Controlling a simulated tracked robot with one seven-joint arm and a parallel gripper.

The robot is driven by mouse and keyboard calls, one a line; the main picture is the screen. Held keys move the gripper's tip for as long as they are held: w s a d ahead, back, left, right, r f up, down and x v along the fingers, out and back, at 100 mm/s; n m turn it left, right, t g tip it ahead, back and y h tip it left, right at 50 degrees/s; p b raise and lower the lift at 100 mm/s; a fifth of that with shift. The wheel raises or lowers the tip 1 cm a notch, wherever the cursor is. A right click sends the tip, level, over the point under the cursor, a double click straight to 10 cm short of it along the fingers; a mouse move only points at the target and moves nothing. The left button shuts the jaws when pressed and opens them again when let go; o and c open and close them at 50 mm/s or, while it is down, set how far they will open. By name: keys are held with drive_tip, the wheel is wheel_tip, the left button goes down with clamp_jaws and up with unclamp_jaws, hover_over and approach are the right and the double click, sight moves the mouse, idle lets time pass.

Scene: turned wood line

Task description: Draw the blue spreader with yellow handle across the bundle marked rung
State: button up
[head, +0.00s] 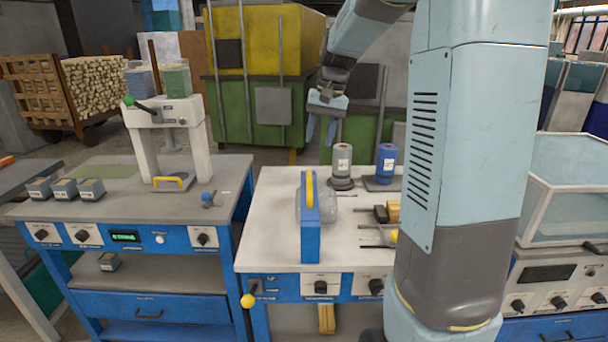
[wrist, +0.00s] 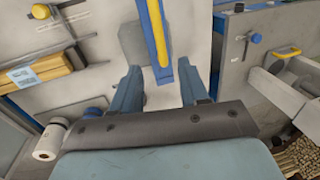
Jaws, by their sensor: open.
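The blue spreader (head: 311,240) with a yellow handle (head: 310,188) stands on the pale middle bench in the head view. In the wrist view its yellow handle (wrist: 157,35) runs down from the top edge towards the space between my fingers. My gripper (head: 322,132) is open and empty, high above the back of this bench. In the wrist view its two fingers (wrist: 160,88) are spread wide. The wooden bundle (wrist: 45,70) with a pale label lies at the left of the wrist view; the label is too small to read. My arm partly hides the bundle (head: 393,208) in the head view.
Grey (head: 342,160) and blue (head: 387,160) rolls stand at the bench's back. A translucent grey block (head: 327,207) is beside the spreader. Thin dark tools lie near the bundle. The left bench holds a white press (head: 163,112) and a yellow-handled piece (head: 171,182).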

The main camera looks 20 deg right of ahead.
sight(309, 177)
drive_tip(key=f, duration=0.3)
drive_tip(key=a+f, duration=0.1)
drive_tip(key=f, duration=0.3)
drive_tip(key=a+f, duration=0.1)
drive_tip(key=f, duration=0.3)
drive_tip(key=shift+w+a+f, duration=0.1)
drive_tip(key=shift+w+f, duration=0.1)
drive_tip(key=shift+w, duration=0.1)
drive_tip(key=shift+c, duration=0.3)
clamp_jaws()
